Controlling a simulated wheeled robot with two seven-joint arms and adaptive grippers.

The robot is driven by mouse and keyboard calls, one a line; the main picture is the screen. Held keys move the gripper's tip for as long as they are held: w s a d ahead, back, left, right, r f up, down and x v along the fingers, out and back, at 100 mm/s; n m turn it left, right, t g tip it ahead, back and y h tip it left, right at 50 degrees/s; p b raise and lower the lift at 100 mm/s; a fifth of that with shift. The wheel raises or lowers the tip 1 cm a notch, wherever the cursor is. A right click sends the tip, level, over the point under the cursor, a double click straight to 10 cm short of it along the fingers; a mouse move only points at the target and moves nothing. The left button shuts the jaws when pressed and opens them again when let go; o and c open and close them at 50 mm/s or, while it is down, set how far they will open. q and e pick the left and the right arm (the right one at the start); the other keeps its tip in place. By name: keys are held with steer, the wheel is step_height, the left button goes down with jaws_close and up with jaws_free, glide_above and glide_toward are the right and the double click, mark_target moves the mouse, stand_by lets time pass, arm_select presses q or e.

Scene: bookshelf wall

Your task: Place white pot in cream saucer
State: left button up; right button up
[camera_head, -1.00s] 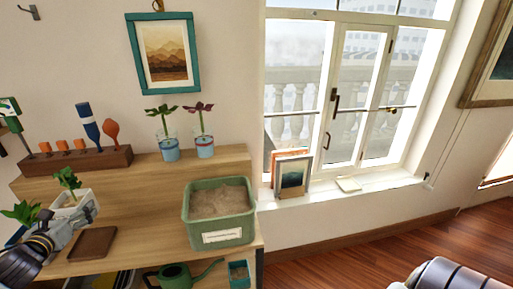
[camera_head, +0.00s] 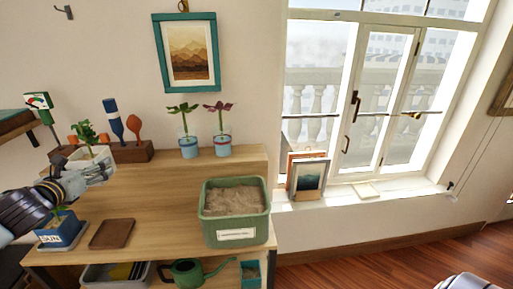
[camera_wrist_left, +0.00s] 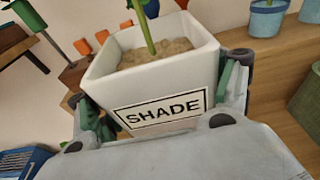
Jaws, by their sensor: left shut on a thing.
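The white pot (camera_head: 97,153) holds soil and a green plant. In the left wrist view the white pot (camera_wrist_left: 200,80) shows a SHADE label on its front and sits nearly upright, a little tilted. My left gripper (camera_head: 98,171) is shut on it, with fingers on both sides, and holds it above the left part of the wooden table. A flat cream saucer (camera_head: 366,190) lies empty on the window sill, well to the right of the pot.
A blue SUN pot (camera_head: 60,231) stands on a saucer below my left gripper. A brown square saucer (camera_head: 111,234), a green soil bin (camera_head: 236,212) and two potted cuttings stand on the table. Books (camera_head: 308,176) lean on the sill left of the cream saucer.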

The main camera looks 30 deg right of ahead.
mark_target(91, 162)
arm_select(q)
steer(key=r, duration=0.1)
steer(key=s+d+r, duration=0.1)
steer(key=r, duration=0.1)
steer(key=shift+s+d, duration=0.1)
steer(key=shift+s+d+r, duration=0.25)
steer(key=shift+s+r, duration=0.15)
steer(key=shift+s+d+r+y, duration=0.25)
steer(key=shift+s+r+y, duration=0.05)
steer(key=shift+s, duration=0.25)
steer(key=shift+s+d+f+n+t, duration=0.1)
steer(key=shift+s+f+n+t, duration=0.1)
steer(key=shift+s, duration=0.25)
steer(key=shift+s+f+n+t, duration=0.1)
steer(key=shift+s+n, duration=0.1)
steer(key=shift+s, duration=0.25)
steer(key=s+a+f+n+y, duration=0.1)
steer(key=s+f, duration=0.4)
steer(key=f, duration=0.6)
steer(key=s+a+f+n+y, duration=0.1)
steer(key=s+a+f+y, duration=0.1)
steer(key=s+f, duration=0.4)
steer(key=s+a+f+n+y, duration=0.1)
steer(key=s+f, duration=0.5)
steer(key=f, duration=1.1)
steer(key=shift+s+a+t+y, duration=0.3)
steer(key=shift+a+y, duration=0.1)
steer(key=shift+a, duration=0.45)
